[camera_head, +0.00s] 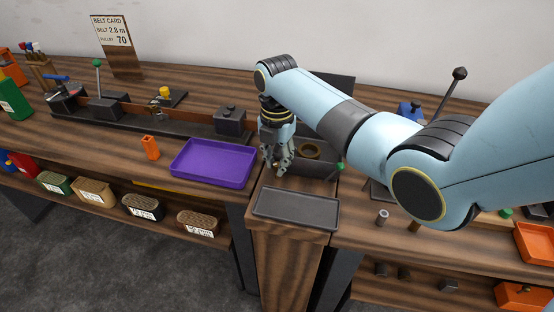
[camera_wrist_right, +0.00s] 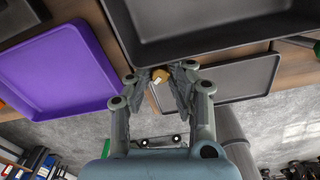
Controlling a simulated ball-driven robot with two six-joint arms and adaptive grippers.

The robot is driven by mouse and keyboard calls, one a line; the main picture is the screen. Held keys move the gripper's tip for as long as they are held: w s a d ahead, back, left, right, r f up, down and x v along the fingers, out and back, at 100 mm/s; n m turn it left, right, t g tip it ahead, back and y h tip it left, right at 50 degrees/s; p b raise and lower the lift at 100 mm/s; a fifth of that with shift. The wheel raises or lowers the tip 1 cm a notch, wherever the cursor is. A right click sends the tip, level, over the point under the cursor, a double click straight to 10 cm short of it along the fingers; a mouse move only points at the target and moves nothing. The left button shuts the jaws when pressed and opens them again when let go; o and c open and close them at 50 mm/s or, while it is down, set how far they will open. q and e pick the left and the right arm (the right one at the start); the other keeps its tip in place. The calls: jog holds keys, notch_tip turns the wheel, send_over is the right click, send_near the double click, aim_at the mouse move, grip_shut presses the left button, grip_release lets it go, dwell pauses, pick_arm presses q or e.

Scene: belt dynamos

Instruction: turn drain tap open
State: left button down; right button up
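A small brass-yellow piece with a pale mark, which looks like the drain tap (camera_wrist_right: 159,76), shows in the right wrist view at the wall of a dark basin (camera_wrist_right: 205,48). My right gripper (camera_wrist_right: 163,84) has its fingers spread on either side of it. I cannot tell whether they touch it. In the head view the right gripper (camera_head: 277,166) points down at the left front of the dark basin (camera_head: 312,185) and hides the tap. A brass ring (camera_head: 309,150) lies in the basin. My left gripper is not in view.
A purple tray (camera_head: 212,163) stands left of the basin, and a shallow grey tray (camera_head: 296,208) in front of it. A green knob (camera_head: 340,167) is at the basin's right side. An orange block (camera_head: 150,148) stands left of the purple tray.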

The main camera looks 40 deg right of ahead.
aim_at(277, 163)
grip_shut()
jog(key=shift+r+m+p, duration=0.15)
jog(key=shift+m+p, duration=0.35)
jog(key=shift+p, duration=0.15)
jog(key=shift+m, duration=0.3)
jog(key=o, duration=0.6)
grip_release()
notch_tip(277, 163, up, 12)
